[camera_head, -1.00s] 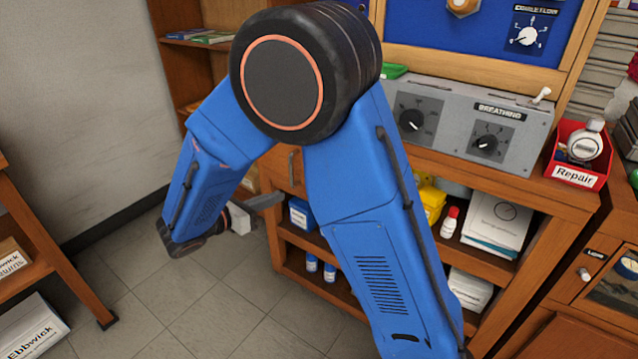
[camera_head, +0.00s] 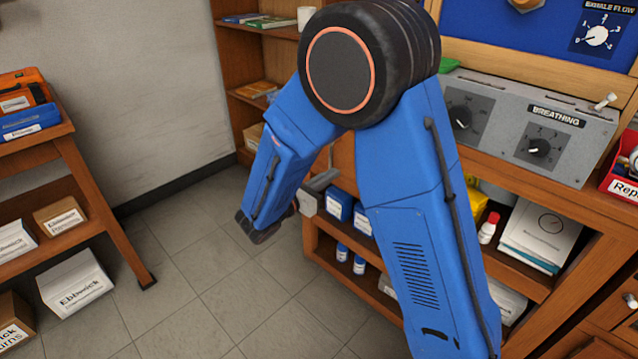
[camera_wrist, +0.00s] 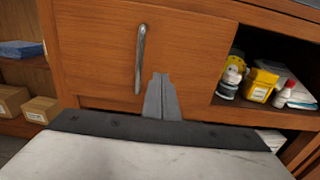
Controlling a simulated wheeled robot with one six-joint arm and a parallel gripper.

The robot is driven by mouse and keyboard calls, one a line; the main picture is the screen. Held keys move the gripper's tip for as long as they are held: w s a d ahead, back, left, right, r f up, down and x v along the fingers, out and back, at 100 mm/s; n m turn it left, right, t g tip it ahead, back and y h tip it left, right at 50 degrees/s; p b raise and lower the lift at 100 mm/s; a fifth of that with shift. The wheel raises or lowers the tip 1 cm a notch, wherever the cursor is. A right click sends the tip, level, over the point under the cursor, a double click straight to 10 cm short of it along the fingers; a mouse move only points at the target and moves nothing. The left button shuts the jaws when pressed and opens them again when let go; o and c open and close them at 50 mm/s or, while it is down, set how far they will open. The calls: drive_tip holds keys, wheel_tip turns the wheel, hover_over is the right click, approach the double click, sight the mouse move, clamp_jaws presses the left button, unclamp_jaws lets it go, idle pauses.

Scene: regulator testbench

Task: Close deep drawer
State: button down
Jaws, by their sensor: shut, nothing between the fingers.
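A wooden drawer front (camera_wrist: 185,55) with an upright metal handle (camera_wrist: 140,60) fills the middle of the wrist view. My gripper (camera_wrist: 160,80) is shut and empty, with its fingertips in front of the wood, right of the handle's lower end. I cannot tell whether they touch it, or how far the drawer stands out. In the head view my gripper (camera_head: 333,174) is at the left end of the workbench, and my arm hides most of the drawer front (camera_head: 344,152) there.
An open shelf (camera_wrist: 262,110) with yellow containers and bottles lies right of the drawer front. The grey breathing panel (camera_head: 560,115) sits on the bench top. A side rack (camera_head: 70,150) with boxes stands at left. The tiled floor (camera_head: 235,290) between is clear.

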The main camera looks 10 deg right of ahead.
sight(348, 163)
drive_tip(key=shift+x, duration=2.35)
drive_tip(key=x, duration=0.4)
drive_tip(key=shift+d, duration=0.1)
drive_tip(key=shift+w+r, duration=0.1)
